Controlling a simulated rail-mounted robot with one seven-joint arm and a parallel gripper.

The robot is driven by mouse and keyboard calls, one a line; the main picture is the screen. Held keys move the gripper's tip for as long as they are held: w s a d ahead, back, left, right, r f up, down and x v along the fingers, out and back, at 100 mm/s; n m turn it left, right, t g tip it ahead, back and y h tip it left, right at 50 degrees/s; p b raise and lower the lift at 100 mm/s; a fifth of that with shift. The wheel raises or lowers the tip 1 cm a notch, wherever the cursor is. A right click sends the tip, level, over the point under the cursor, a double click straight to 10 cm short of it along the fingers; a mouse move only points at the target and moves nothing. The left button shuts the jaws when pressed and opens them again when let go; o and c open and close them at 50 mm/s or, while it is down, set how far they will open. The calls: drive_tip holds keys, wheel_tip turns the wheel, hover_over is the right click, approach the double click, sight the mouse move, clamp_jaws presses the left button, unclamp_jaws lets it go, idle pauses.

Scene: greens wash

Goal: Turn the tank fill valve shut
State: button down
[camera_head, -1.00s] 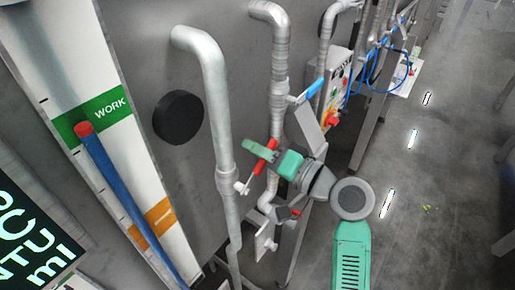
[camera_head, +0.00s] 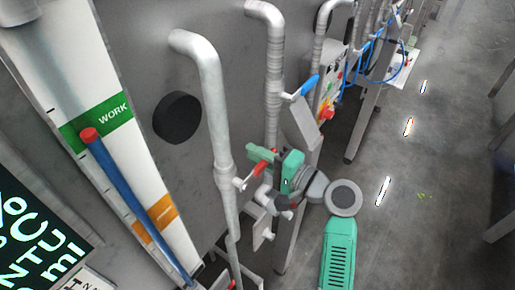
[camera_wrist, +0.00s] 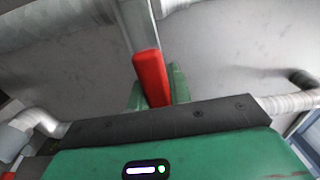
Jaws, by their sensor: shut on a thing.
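A valve with a red lever handle (camera_head: 254,175) sits on the nearest vertical grey pipe (camera_head: 222,150) in the head view. The handle slants up and right from its pale stem beside the pipe. My gripper (camera_head: 263,158), with green fingers and a green body, is shut on this red handle. In the wrist view the red handle (camera_wrist: 151,78) stands between the green fingers (camera_wrist: 178,84), and its grey stem runs up out of the frame. The finger tips are partly hidden behind the handle and the dark gripper edge.
A blue valve handle (camera_head: 308,86) is on the second pipe (camera_head: 273,85). A control box with coloured buttons (camera_head: 328,98) stands beyond. A red-capped blue tube (camera_head: 130,195) runs along a level board marked WORK (camera_head: 106,122) at left. A black knob (camera_head: 178,117) projects from the tank wall. Open floor lies right.

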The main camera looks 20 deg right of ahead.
drive_tip(key=shift+f+m, duration=0.2)
drive_tip(key=shift+m, duration=0.1)
drive_tip(key=c, duration=1.3)
unclamp_jaws()
drive_tip(key=b+v, duration=0.1)
drive_tip(key=v, duration=0.6)
drive_tip(key=shift+s+d, duration=0.25)
drive_tip(key=shift+s, duration=0.1)
